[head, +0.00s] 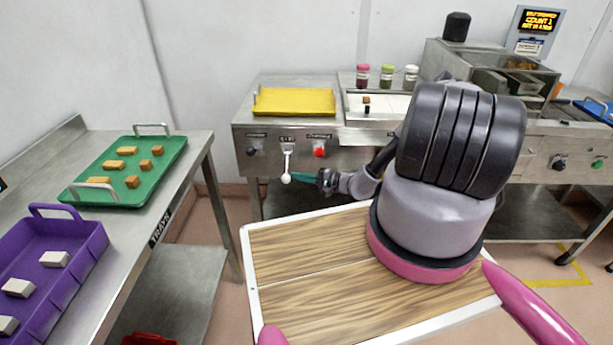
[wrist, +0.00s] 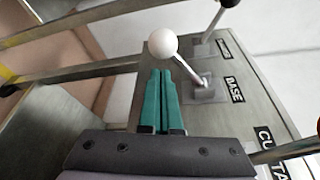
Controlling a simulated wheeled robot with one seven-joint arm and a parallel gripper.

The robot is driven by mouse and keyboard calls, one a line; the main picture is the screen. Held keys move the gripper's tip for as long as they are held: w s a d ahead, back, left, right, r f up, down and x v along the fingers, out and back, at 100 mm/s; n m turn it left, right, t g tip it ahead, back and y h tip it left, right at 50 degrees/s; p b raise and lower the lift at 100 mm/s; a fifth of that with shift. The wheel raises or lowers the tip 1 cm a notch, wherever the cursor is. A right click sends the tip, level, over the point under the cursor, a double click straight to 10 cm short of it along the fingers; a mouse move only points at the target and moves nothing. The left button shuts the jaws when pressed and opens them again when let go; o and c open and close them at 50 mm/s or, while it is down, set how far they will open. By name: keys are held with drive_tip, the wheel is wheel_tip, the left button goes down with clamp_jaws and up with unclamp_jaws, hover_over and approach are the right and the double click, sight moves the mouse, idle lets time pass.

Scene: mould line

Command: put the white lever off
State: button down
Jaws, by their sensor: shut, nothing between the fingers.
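The white lever (head: 287,163) is on the front panel of the steel bench, with its round white knob hanging low below its pivot. In the wrist view the white lever (wrist: 187,68) sticks out from a plate beside the label BASE. My gripper (head: 297,177) has teal fingers and reaches in from the right, its tips beside the white knob. In the wrist view my gripper (wrist: 161,74) is shut and empty, its tips just below the ball. I cannot tell whether they touch it.
A black control (head: 250,151) is left of the lever and a red knob (head: 319,152) is right of it. A yellow tray (head: 293,101) lies on the bench top. A side table with a green tray (head: 127,172) and a purple tray (head: 88,250) stands at left.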

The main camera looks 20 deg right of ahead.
drive_tip(key=shift+s+a+r, duration=0.1)
drive_tip(key=shift+s+a, duration=0.1)
idle(0.4)
drive_tip(key=shift+s+r+m, duration=0.15)
drive_tip(key=shift+r+m, duration=0.05)
drive_tip(key=shift+m, duration=0.1)
drive_tip(key=shift+s+a+r+m+g, duration=0.1)
drive_tip(key=shift+s+r+m+g, duration=0.1)
drive_tip(key=shift+r+m+g, duration=0.15)
drive_tip(key=shift+s+a+r+m+h, duration=0.1)
drive_tip(key=shift+s+r+m, duration=0.1)
drive_tip(key=shift+r, duration=0.3)
drive_tip(key=shift+s+a+r+m+h, duration=0.15)
drive_tip(key=shift+r+m, duration=0.1)
drive_tip(key=shift+r, duration=0.3)
drive_tip(key=shift+s+d+r+m+h, duration=0.1)
drive_tip(key=shift+s+r+m, duration=0.1)
drive_tip(key=shift+r, duration=0.3)
